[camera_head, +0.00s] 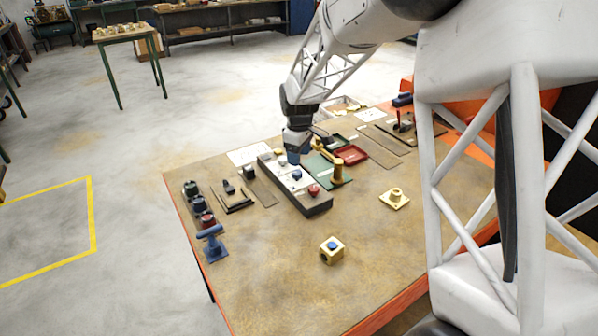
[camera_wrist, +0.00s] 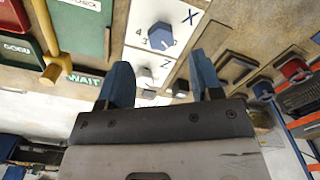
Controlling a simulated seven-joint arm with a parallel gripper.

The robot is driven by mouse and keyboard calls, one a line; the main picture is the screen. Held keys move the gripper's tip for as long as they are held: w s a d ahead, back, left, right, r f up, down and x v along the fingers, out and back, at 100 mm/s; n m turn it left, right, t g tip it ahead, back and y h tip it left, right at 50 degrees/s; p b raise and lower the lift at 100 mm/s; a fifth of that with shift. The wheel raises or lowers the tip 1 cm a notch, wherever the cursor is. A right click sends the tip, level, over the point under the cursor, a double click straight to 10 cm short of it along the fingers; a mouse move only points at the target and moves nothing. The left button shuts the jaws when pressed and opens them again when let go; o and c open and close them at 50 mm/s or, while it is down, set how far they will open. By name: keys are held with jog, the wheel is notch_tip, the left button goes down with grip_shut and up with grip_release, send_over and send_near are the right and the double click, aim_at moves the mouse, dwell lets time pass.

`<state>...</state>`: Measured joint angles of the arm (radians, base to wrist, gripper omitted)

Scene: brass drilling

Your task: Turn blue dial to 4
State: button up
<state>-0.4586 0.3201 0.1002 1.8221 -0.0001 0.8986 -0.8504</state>
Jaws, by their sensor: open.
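The blue dial (camera_wrist: 160,36) sits on a white plate marked X in the wrist view, with the digits 3 and 4 printed on its left side. Its pointer setting cannot be read for certain. In the head view the blue dial (camera_head: 297,174) is on the long dark-sided control box (camera_head: 318,208). My gripper (camera_wrist: 161,68) is open and empty, with its two blue fingers apart, short of the dial in the wrist view. In the head view my gripper (camera_head: 293,157) is over the far part of the box, its fingertips close to the panel.
A red knob (camera_head: 314,190) is on the box's near end, and a smaller knob (camera_wrist: 145,77) marked Z is also on the panel.

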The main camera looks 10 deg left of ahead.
aim_at(299, 173)
jog(key=shift+f, duration=3.35)
jog(key=shift+c, duration=0.2)
jog(key=c, duration=0.9)
